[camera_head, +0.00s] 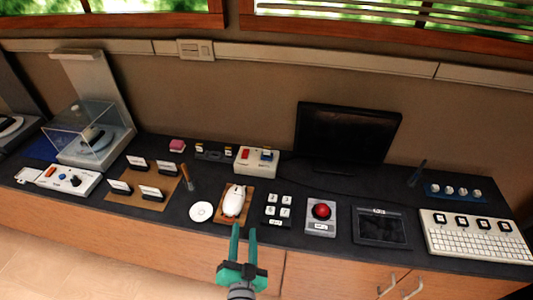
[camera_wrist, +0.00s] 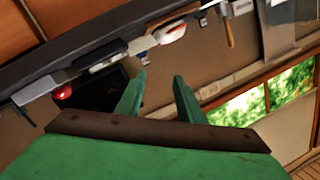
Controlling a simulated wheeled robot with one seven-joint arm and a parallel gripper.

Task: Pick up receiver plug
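My gripper (camera_head: 244,229) is in front of the counter's near edge, below the white mouse (camera_head: 234,200). Its two green fingers are apart with nothing between them; the wrist view also shows the open gripper (camera_wrist: 159,76). I cannot surely tell which thing is the receiver plug. Small dark pieces with yellow parts (camera_head: 200,150) lie at the back of the counter, left of a white box with red and blue parts (camera_head: 256,160). They are too small to make out, and my gripper is well away from them.
A black monitor (camera_head: 345,133) stands at the back. A red button box (camera_head: 321,213), a dark tablet (camera_head: 380,226) and a white keyboard (camera_head: 475,234) line the front right. A clear case (camera_head: 92,125) stands at left. An upright wooden handle (camera_head: 185,177) rises beside the card holders.

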